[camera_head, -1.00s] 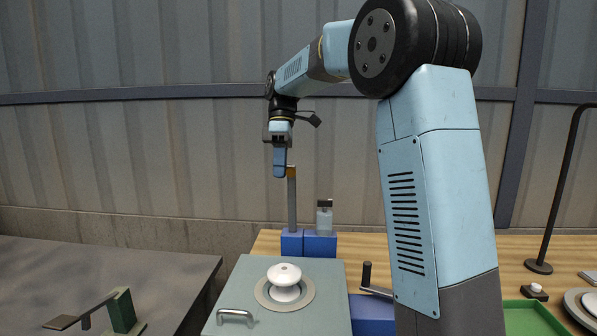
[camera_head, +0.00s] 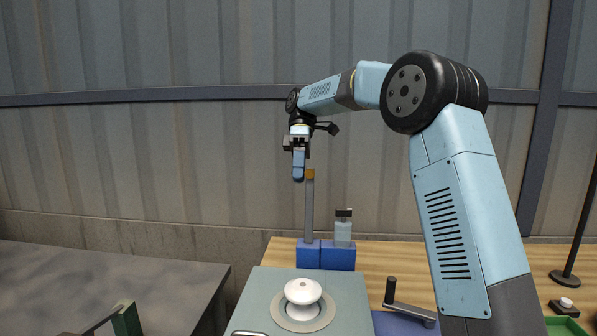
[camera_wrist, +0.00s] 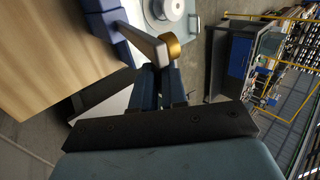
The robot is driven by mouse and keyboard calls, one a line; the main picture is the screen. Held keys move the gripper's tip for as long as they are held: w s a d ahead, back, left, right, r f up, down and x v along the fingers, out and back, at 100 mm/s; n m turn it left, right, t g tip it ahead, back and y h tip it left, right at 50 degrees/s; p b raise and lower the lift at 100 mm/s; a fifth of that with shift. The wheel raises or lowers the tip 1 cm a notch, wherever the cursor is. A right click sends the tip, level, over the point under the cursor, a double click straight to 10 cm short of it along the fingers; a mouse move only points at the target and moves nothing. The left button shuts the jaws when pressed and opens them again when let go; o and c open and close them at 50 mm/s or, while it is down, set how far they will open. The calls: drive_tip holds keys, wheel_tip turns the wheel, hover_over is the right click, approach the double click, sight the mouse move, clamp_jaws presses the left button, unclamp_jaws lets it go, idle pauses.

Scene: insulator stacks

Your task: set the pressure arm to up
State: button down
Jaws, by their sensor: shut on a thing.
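The pressure arm (camera_head: 309,212) is a grey bar with a brass-coloured end. It stands upright from a blue block (camera_head: 308,253) at the back of the wooden bench. In the wrist view the bar (camera_wrist: 138,36) and its brass end (camera_wrist: 173,46) lie right at my fingertips. My gripper (camera_wrist: 158,76) is shut on the pressure arm, though the exact contact is partly hidden by the fingers.
A white insulator (camera_head: 303,291) sits on a grey-green plate (camera_head: 260,300) in front. A crank with a dark handle (camera_head: 390,290) is at right. A dark table (camera_head: 170,285) is at left. Air around the bar's top is clear.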

drive_tip(key=shift+d+f, duration=0.15)
drive_tip(key=shift+f, duration=0.1)
drive_tip(key=c, duration=1.2)
unclamp_jaws()
drive_tip(key=shift+r, duration=0.1)
drive_tip(key=shift+o, duration=0.2)
drive_tip(key=shift+r, duration=0.1)
drive_tip(key=shift+a+r+t, duration=0.15)
drive_tip(key=shift+a+t, duration=0.25)
drive_tip(key=s+a+r+t+h, duration=0.1)
drive_tip(key=a+r+t, duration=0.2)
drive_tip(key=a+t, duration=0.15)
drive_tip(key=s+d+m+t, duration=0.3)
drive_tip(key=s+d+m, duration=0.3)
drive_tip(key=s+d, duration=0.55)
drive_tip(key=s+d+f+m+t, duration=0.2)
drive_tip(key=s+d+f+m, duration=0.3)
drive_tip(key=s+d, duration=0.2)
drive_tip(key=s+d+f+m+t, duration=0.3)
drive_tip(key=s+d+f+m, duration=0.2)
drive_tip(key=s+d, duration=0.3)
drive_tip(key=s, duration=0.4)
drive_tip(key=shift+m, duration=0.3)
